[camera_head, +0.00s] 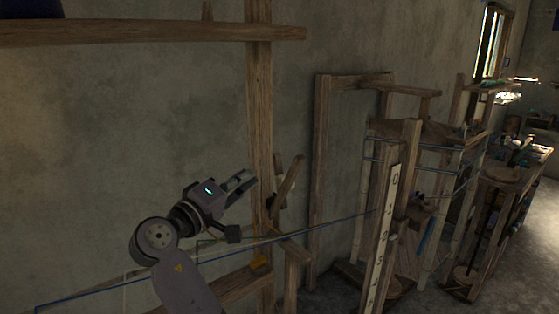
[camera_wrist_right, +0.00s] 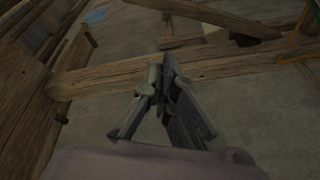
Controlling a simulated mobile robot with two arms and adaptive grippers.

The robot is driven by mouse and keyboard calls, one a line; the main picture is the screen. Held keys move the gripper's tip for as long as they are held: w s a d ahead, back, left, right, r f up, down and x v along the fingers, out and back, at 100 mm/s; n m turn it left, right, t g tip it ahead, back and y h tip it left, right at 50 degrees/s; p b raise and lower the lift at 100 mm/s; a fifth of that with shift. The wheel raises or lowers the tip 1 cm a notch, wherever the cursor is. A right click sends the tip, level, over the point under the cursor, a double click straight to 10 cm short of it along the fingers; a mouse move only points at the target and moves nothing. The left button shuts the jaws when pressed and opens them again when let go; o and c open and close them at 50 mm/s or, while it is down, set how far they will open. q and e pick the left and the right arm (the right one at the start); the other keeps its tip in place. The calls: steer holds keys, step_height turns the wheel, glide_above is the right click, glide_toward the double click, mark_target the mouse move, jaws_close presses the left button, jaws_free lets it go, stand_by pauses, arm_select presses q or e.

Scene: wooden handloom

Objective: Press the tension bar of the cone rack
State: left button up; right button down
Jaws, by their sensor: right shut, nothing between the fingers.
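A wooden rack stands against the wall in the head view, with a tall post (camera_head: 259,95) and a long top beam (camera_head: 150,32). A short slanted wooden bar (camera_head: 288,185) joins the post on its right side; I cannot tell whether it is the tension bar. My right gripper (camera_head: 250,178) is in front of the post, at mid-height, pointing right. Whether it touches the post is unclear. In the right wrist view its fingers (camera_wrist_right: 166,70) are together and empty, with a wooden beam (camera_wrist_right: 225,68) beyond them. My left gripper is out of view.
A blue thread (camera_head: 335,222) runs across, low, from the left to a wooden frame with a numbered pale strip (camera_head: 385,225). More wooden equipment (camera_head: 500,175) stands at the right. Bare floor shows at the far right.

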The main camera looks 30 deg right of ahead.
steer(key=r, duration=0.3)
steer(key=shift+s+a+h, duration=0.1)
steer(key=shift+a+h, duration=0.15)
steer(key=shift+h, duration=0.15)
steer(key=shift+g, duration=0.3)
steer(key=p+x, duration=0.4)
steer(key=x, duration=0.6)
steer(key=shift+r+p, duration=0.2)
steer(key=shift+p, duration=0.1)
steer(key=s+f, duration=0.1)
steer(key=s+f+p, duration=0.1)
steer(key=s, duration=0.1)
steer(key=shift+s+d+f+p, duration=0.15)
steer(key=shift+f+p, duration=0.05)
steer(key=shift+p, duration=0.1)
